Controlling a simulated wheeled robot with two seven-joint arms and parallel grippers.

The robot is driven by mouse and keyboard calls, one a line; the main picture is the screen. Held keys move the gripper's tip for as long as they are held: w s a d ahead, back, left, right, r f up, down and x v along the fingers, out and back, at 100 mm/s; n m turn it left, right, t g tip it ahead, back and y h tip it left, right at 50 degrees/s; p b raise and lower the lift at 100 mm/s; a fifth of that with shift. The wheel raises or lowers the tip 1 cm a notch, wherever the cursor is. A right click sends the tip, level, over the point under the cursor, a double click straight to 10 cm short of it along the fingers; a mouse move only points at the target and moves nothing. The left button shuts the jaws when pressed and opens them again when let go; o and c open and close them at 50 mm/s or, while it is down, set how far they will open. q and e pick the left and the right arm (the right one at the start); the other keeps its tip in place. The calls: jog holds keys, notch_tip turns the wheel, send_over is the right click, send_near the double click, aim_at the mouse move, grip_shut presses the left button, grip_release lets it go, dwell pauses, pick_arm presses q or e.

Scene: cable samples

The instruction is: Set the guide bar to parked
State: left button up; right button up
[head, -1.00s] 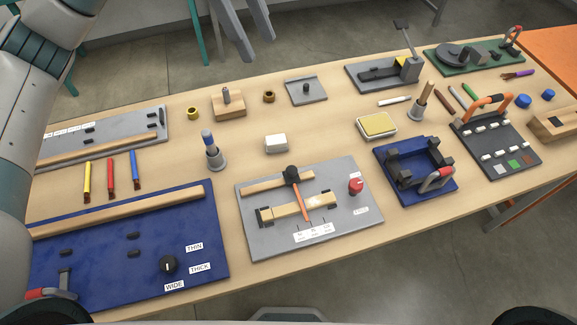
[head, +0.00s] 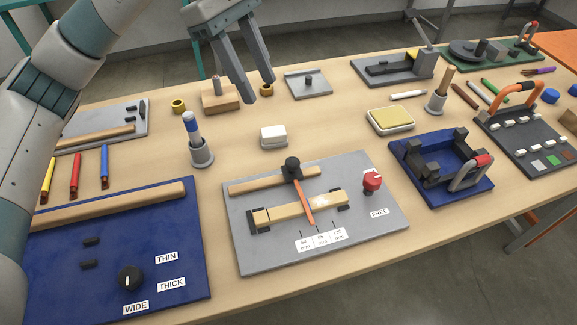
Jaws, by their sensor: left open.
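My left gripper (head: 257,91) hangs at the top centre in the head view, jaws apart and empty, in front of or above the wooden block with a grey peg. No label marks a guide bar, and I cannot tell which bar it is. The grey board (head: 258,258) in the middle carries a wooden strip (head: 250,184), a black knob (head: 292,165) with an orange bar (head: 305,205) across a wooden piece, and a red knob (head: 372,181) near a FREE label. The blue board (head: 60,262) at left has a long wooden bar (head: 110,206) along its back. My right gripper is out of view.
A blue fixture (head: 440,196) with a red-handled clamp stands right of the grey board. A marker in a grey holder (head: 202,150), a white block (head: 273,136) and a yellow-topped pad (head: 390,120) stand behind. Three coloured pens (head: 74,176) lie at left.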

pick_arm(q)
jog(key=shift+f, duration=0.2)
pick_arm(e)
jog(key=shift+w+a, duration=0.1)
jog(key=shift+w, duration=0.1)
pick_arm(q)
jog(key=p, duration=0.3)
send_over(292, 161)
jog(key=a, duration=0.2)
jog(key=f, duration=0.8)
jog(key=w+f, duration=0.1)
jog(key=f, duration=0.4)
jog(key=shift+d, duration=0.1)
jog(key=shift+p+x, duration=0.3)
jog(key=shift+x, duration=0.7)
jog(key=shift+s+d+f, duration=0.15)
jog(key=shift+f, duration=0.5)
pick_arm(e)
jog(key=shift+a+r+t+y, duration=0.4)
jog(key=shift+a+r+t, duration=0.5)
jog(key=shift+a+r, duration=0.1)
pick_arm(q)
grip_shut()
